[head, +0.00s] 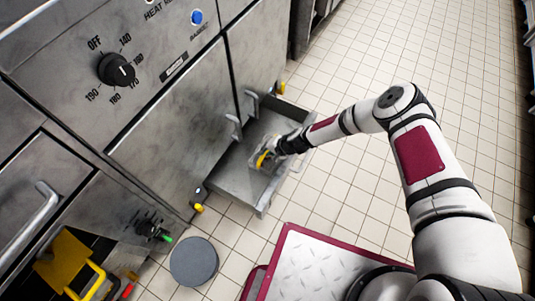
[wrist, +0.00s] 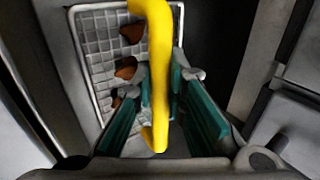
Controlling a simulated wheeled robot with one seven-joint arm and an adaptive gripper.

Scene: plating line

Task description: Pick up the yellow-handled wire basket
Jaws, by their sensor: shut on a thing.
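The wire basket (wrist: 92,55) fills the upper left of the wrist view, with brown pieces lying on its mesh. Its yellow handle (wrist: 159,55) runs down the middle of that view, between the two green fingers of my gripper (wrist: 161,84). My gripper is shut on the handle. In the head view the yellow handle (head: 262,159) is small, beside my gripper (head: 267,152), over the open metal drawer. The mesh of the basket is hard to make out there, partly covered by my gripper.
The open drawer (head: 222,181) has metal walls close around my gripper. The fryer front (head: 175,110) with its dial (head: 116,70) rises to the left. A grey round disc (head: 194,262) lies on the floor. A yellow object (head: 68,262) is at lower left. Tiled floor (head: 400,60) is clear at right.

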